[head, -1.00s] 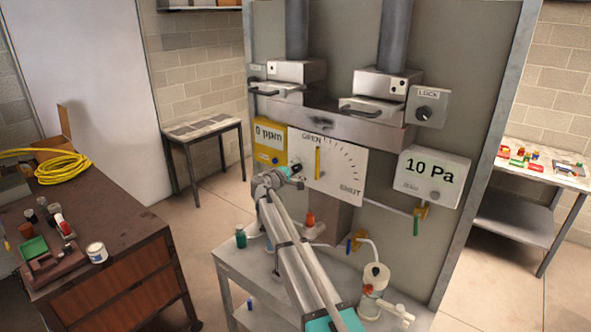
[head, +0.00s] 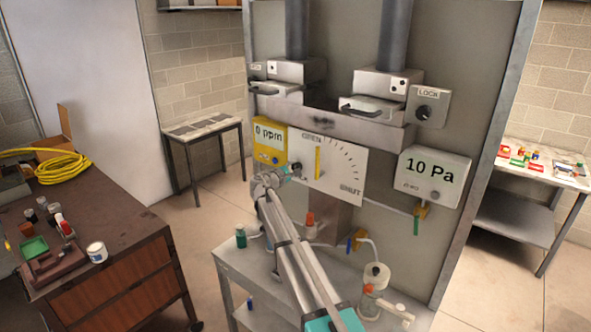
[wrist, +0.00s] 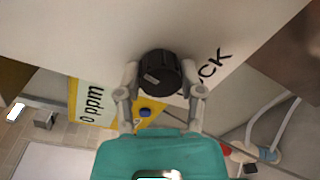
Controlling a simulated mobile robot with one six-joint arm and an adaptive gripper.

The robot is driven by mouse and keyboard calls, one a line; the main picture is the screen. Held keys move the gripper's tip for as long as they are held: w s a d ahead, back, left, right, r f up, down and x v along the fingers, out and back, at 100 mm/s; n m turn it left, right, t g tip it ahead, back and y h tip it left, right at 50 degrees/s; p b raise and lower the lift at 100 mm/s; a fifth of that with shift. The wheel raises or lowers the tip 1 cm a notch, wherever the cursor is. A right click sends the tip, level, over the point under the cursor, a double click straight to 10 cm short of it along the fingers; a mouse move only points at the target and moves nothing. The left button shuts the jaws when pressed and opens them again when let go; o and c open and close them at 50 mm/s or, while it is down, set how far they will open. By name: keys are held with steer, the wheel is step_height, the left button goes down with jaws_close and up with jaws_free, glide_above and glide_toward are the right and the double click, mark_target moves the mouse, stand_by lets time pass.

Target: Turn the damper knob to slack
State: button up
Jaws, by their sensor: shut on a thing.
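The damper knob (wrist: 158,73) is round and black with a light mark on its face. It sits on the white dial plate (head: 340,172), beside lettering whose visible end reads "CK". My gripper (wrist: 160,88) has one finger on each side of the knob and is shut on it. In the head view my gripper (head: 283,173) is at the lower left of the plate, partly hiding the knob. The yellow pointer (head: 317,162) on the plate stands upright, toward the word OPEN. The far side of the knob is hidden.
A yellow 0 ppm meter (head: 268,145) is close to my gripper on the left. A 10 Pa gauge box (head: 433,177) and a LOCK knob box (head: 427,107) are to the right. Bottles and a pump stand on the metal table (head: 240,262) below my arm.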

steer(key=o, duration=1.2)
steer(key=shift+c, duration=0.2)
steer(key=shift+m, duration=0.5)
